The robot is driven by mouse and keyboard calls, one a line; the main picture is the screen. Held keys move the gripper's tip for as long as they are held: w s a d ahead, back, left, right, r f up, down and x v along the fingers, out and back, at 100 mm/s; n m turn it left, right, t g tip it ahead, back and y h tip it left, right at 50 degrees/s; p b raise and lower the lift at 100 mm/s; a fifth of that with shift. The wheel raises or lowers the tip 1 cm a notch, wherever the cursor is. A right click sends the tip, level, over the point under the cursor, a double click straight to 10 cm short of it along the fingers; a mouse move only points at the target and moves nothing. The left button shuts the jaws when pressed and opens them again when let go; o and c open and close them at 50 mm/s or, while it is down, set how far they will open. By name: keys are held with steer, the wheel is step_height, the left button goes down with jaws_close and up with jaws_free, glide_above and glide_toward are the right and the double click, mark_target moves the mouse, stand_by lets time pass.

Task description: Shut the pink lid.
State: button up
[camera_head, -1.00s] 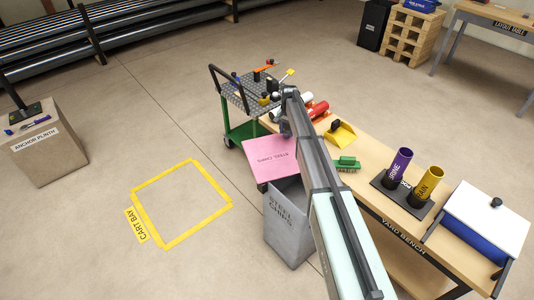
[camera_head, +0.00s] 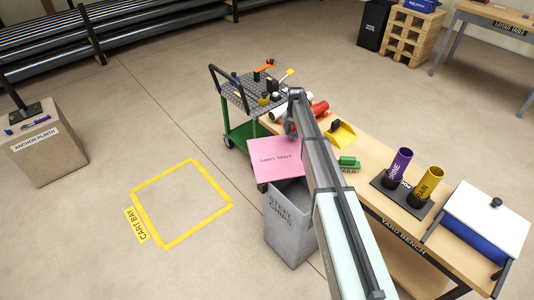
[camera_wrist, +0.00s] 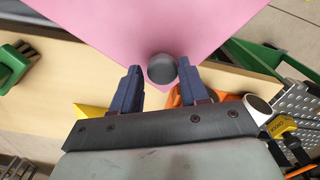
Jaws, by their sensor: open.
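The bin is beside the left end of the yard bench. In the wrist view the pink lid (camera_wrist: 135,25) fills the top, with a dark round knob (camera_wrist: 161,69) near its corner. My gripper (camera_wrist: 157,78) is open, with one finger on each side of the knob. I cannot tell whether either finger touches it. In the head view my arm hides most of the gripper near the lid's upper right.
The yard bench (camera_head: 395,207) holds a yellow scoop (camera_head: 342,134), a green brush (camera_head: 349,163), and purple and yellow pipes. A green cart (camera_head: 246,101) with tools stands behind the bin. Open floor with a yellow-taped bay (camera_head: 163,243) lies to the left.

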steer(key=s+d, duration=0.4)
steer(key=d, duration=0.3)
steer(key=shift+s+d, duration=0.2)
steer(key=shift+s, duration=0.15)
stand_by(0.6)
steer(key=shift+s, duration=0.1)
steer(key=s+d, duration=0.6)
steer(key=s, duration=0.1)
steer(key=shift+s, duration=0.25)
stand_by(1.2)
steer(key=s+d, duration=0.2)
steer(key=s, duration=0.7)
steer(key=shift+s+d, duration=0.15)
steer(key=shift+d, duration=0.25)
stand_by(0.9)
steer(key=shift+s, duration=0.1)
